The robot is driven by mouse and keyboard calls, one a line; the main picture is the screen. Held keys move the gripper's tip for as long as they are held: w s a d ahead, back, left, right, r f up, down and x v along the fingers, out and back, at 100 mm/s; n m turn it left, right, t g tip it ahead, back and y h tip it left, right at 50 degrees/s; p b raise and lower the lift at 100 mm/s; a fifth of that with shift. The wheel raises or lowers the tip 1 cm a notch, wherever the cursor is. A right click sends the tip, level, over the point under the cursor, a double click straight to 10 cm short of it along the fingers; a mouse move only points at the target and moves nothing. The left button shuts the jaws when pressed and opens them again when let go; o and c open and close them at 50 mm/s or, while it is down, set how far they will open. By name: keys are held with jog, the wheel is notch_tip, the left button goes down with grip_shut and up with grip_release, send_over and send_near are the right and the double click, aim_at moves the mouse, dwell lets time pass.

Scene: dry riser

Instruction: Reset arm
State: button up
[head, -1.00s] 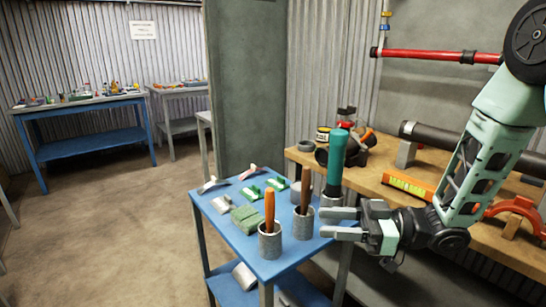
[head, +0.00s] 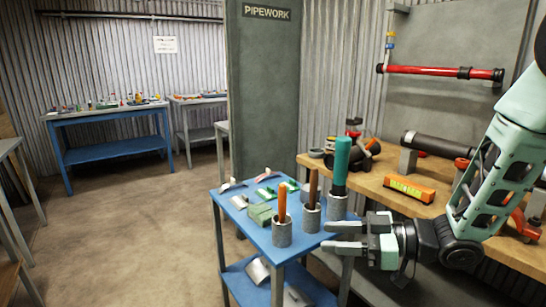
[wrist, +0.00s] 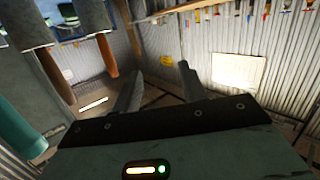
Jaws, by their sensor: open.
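My gripper (head: 343,237) is open, with nothing between its two grey fingers. It is in front of the right side of the blue trolley table (head: 262,238) in the head view, and its fingers point left. My green arm comes in from the right edge. In the wrist view my gripper's fingers (wrist: 158,88) are spread apart, with only the background room between them.
Grey cups on the trolley hold an orange-handled tool (head: 282,203), a brown-handled tool (head: 313,188) and a green-handled tool (head: 341,164). A wooden bench (head: 385,192) with pipes and an orange level (head: 407,189) stands behind my arm. The floor at left (head: 120,225) is clear.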

jog(key=s+r+m+g+h+p, duration=0.2)
jog(key=s+h, duration=0.5)
jog(key=s, duration=0.5)
jog(key=s+d+r+m+g+h+p, duration=0.1)
jog(key=s+r+m+h+p, duration=0.4)
jog(key=s, duration=0.6)
jog(key=r+g+h+p, duration=0.1)
jog(key=h, duration=0.1)
jog(key=shift+s+d+m+g+h, duration=0.3)
jog(key=shift+s+g+h, duration=0.1)
